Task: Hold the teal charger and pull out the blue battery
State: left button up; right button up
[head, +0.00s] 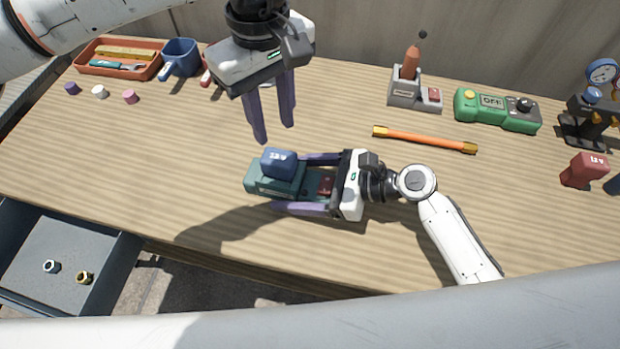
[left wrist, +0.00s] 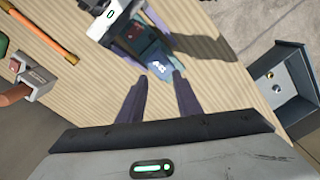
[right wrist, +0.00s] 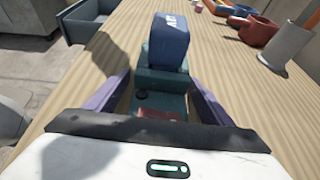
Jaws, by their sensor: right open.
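The teal charger (head: 256,187) lies on the wooden workbench, and the blue battery (head: 279,163) stands upright in its far-end socket. My right gripper (head: 287,182) comes in from the right with its fingers spread along both sides of the charger. The right wrist view shows the charger (right wrist: 160,82) between the open fingers, with the battery (right wrist: 168,42) rising beyond. My left gripper (head: 272,132) is above the battery, open and empty, pointing down. In the left wrist view the battery (left wrist: 158,68) shows just past the fingertips. The battery's lower end is hidden in the charger.
An orange rod (head: 425,139), a green meter (head: 497,110) and a grey holder (head: 404,91) lie to the right. A red battery (head: 584,170) stands farther right. A tray (head: 118,73) and blue mug (head: 180,58) are at back left. An open drawer (head: 70,255) hangs at front left.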

jog(key=shift+w+a, duration=0.1)
jog(key=shift+a, duration=0.1)
jog(key=shift+f, duration=0.1)
jog(key=c, duration=1.5)
